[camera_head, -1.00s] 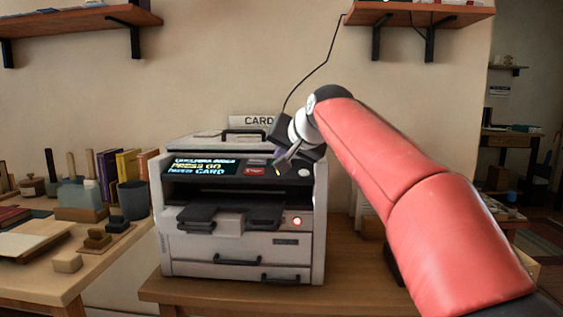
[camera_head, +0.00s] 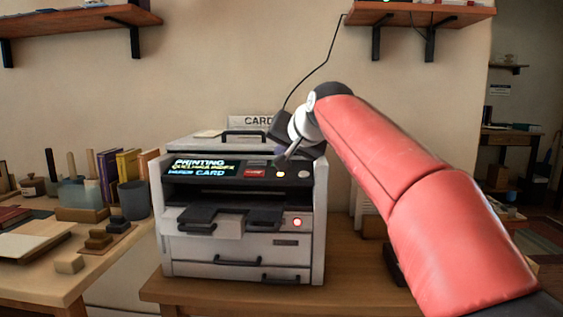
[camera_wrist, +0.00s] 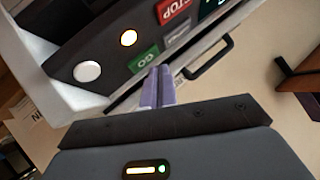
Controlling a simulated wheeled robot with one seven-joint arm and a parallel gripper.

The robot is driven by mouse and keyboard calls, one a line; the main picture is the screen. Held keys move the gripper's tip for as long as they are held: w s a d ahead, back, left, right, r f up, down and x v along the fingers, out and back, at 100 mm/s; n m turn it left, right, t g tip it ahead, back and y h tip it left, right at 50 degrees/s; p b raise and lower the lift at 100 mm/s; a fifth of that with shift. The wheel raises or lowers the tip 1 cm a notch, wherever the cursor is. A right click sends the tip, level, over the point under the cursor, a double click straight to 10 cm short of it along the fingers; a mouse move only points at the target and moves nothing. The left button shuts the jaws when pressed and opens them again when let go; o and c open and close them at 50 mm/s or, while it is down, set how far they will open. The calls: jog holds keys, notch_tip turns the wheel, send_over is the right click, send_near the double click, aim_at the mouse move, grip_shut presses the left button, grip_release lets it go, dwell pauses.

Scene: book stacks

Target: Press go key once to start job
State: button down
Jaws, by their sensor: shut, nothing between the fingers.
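The printer (camera_head: 190,255) stands on the wooden table. Its screen (camera_head: 205,167) reads "PRINTING", with smaller lines ending in "INDEX" and "CARD". The green GO key (camera_wrist: 144,59) shows in the wrist view on the dark panel, beside the red STOP key (camera_wrist: 173,9); STOP also shows in the head view (camera_head: 254,173). An amber lamp (camera_wrist: 128,38) glows near GO, also in the head view (camera_head: 281,174). My gripper (camera_wrist: 158,73) is shut and empty, its tips close to the GO key; contact cannot be told. In the head view my gripper (camera_head: 288,156) is over the panel's right part.
A white round button (camera_wrist: 87,71) sits on the panel near the amber lamp. A red-lit button (camera_head: 297,222) is on the printer's lower front. A handle (camera_head: 244,134) stands up on the lid. A side table (camera_head: 60,285) at left holds books, pots and blocks.

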jog(key=shift+s+r+p, duration=0.2)
jog(key=shift+r+p, duration=0.4)
jog(key=shift+r, duration=0.15)
jog(key=shift+s+r+p, duration=0.25)
jog(key=shift+r+p, duration=0.4)
jog(key=shift+r, duration=0.1)
jog(key=shift+s+r+p, duration=0.2)
jog(key=shift+r+p, duration=0.4)
jog(key=shift+r, duration=0.15)
jog(key=shift+s+r, duration=0.25)
jog(key=shift+r, duration=0.35)
